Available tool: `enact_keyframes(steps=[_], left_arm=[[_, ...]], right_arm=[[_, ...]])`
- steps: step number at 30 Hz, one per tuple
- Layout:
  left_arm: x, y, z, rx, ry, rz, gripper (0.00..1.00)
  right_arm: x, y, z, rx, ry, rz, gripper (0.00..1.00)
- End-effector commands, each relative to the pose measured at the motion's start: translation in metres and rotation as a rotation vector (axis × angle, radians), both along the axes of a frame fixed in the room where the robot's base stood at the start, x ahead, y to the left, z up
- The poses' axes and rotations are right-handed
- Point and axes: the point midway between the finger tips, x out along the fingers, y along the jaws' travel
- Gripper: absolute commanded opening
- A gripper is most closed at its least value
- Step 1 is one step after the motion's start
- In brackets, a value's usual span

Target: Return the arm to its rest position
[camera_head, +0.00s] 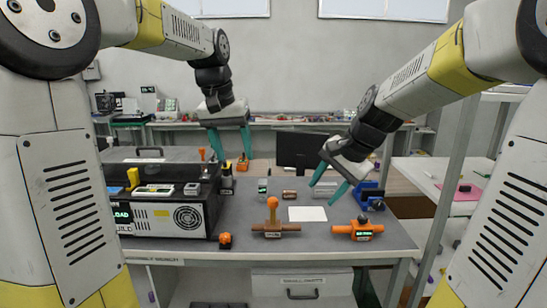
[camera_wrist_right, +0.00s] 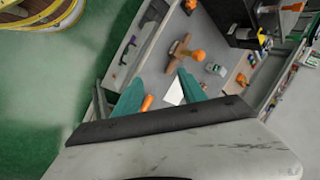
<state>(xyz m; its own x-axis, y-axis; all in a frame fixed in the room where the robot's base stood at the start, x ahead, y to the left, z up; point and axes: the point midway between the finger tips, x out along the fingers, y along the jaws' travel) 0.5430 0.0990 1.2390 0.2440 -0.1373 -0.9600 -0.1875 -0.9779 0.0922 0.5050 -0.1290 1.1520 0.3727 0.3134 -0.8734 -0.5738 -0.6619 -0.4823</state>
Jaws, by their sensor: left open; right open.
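My left gripper (camera_head: 231,142) hangs in the air above the back left part of the grey table (camera_head: 320,245), its teal fingers apart and empty. My right gripper (camera_head: 328,184) is open and empty above the right half of the table, tilted, with its fingers pointing down. An orange lever (camera_head: 272,209) stands upright on a brown base; it also shows in the right wrist view (camera_wrist_right: 194,55). To its right is an orange fixture (camera_head: 357,230) with a green display, partly hidden in the wrist view. Both grippers are apart from the fixtures.
A black and white box device (camera_head: 165,212) fills the table's left side. An orange knob (camera_head: 225,240) sits beside it. A white sheet (camera_head: 307,214) lies mid-table. A blue fixture (camera_head: 369,195) stands at the right edge. A dark monitor (camera_head: 300,148) is behind.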

Motion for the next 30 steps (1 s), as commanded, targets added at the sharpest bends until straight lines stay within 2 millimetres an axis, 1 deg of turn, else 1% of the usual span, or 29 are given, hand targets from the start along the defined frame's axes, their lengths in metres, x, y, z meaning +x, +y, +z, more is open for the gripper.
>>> enact_keyframes(steps=[1, 5, 6, 8, 9, 12, 15, 18, 21, 30], left_arm=[[-0.024, 0.009, 0.004, -0.012, -0.027, 0.012, 0.59], [-0.077, 0.024, 0.001, -0.042, -0.093, 0.040, 0.59], [-0.094, 0.028, -0.003, -0.051, -0.113, 0.049, 0.59], [-0.119, 0.033, -0.010, -0.063, -0.144, 0.063, 0.59], [-0.134, 0.036, -0.016, -0.070, -0.164, 0.072, 0.59], [-0.168, 0.040, -0.032, -0.086, -0.209, 0.092, 0.59], [-0.193, 0.042, -0.048, -0.098, -0.242, 0.109, 0.59], [-0.207, 0.043, -0.059, -0.104, -0.264, 0.119, 0.59], [-0.214, 0.043, -0.065, -0.107, -0.274, 0.122, 0.59], [-0.215, 0.043, -0.066, -0.107, -0.275, 0.124, 0.59]], right_arm=[[-0.019, 0.000, 0.010, -0.035, -0.039, 0.058, 0.49], [-0.064, -0.001, 0.023, -0.140, -0.127, 0.218, 0.49], [-0.078, -0.002, 0.026, -0.173, -0.152, 0.265, 0.49], [-0.098, -0.004, 0.028, -0.224, -0.191, 0.336, 0.49], [-0.110, -0.005, 0.029, -0.258, -0.216, 0.381, 0.49], [-0.138, -0.007, 0.028, -0.339, -0.269, 0.484, 0.49], [-0.158, -0.010, 0.025, -0.402, -0.306, 0.560, 0.49], [-0.171, -0.012, 0.022, -0.444, -0.328, 0.610, 0.49], [-0.176, -0.013, 0.021, -0.465, -0.338, 0.634, 0.49], [-0.177, -0.013, 0.020, -0.469, -0.340, 0.639, 0.49]])
